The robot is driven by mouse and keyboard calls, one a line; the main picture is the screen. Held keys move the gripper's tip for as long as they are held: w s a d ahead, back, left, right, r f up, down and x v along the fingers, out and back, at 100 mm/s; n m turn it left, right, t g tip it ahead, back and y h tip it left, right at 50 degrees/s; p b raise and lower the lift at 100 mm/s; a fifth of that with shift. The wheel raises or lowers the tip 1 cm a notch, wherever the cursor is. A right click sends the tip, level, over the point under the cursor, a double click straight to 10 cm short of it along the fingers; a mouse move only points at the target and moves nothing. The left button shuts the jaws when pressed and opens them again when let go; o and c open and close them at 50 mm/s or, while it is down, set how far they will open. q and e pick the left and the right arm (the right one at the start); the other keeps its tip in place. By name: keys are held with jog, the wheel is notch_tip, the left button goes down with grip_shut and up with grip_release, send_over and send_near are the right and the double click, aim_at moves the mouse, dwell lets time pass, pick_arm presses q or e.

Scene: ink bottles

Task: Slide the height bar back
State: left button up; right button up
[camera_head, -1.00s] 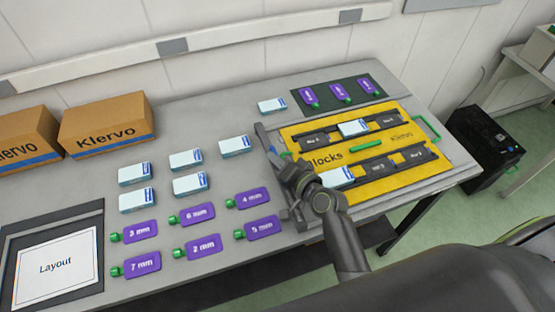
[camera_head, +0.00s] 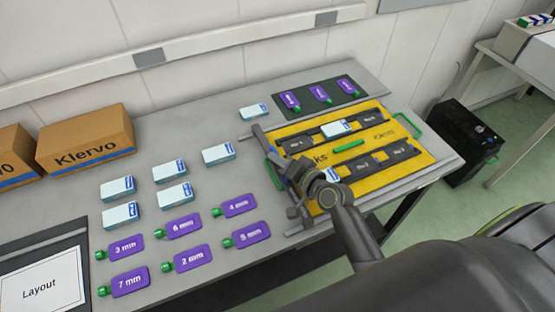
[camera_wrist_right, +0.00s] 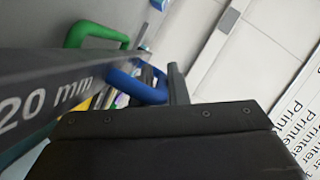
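The grey height bar (camera_head: 262,140) lies across the left part of the yellow blocks board (camera_head: 420,158). Its side reads "20 mm" in the right wrist view (camera_wrist_right: 50,95). A blue loop handle (camera_wrist_right: 150,92) shows beside it there. My right gripper (camera_head: 303,180) is at the near part of the bar, over the board. In the wrist view its dark body fills the bottom, and whether its fingers are closed on anything is hidden. A green handle (camera_head: 271,172) of the board shows just left of the bar. My left gripper is out of view.
Light-blue boxes (camera_head: 218,153) and purple bottles with green caps (camera_head: 191,257) stand or lie left of the board. One box (camera_head: 338,128) sits in the board's far row; another (camera_head: 333,175) is partly hidden by my arm. A black mat (camera_head: 345,90) with three purple bottles lies behind.

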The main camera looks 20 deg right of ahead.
jog(key=shift+o, duration=0.3)
jog(key=shift+s, duration=0.1)
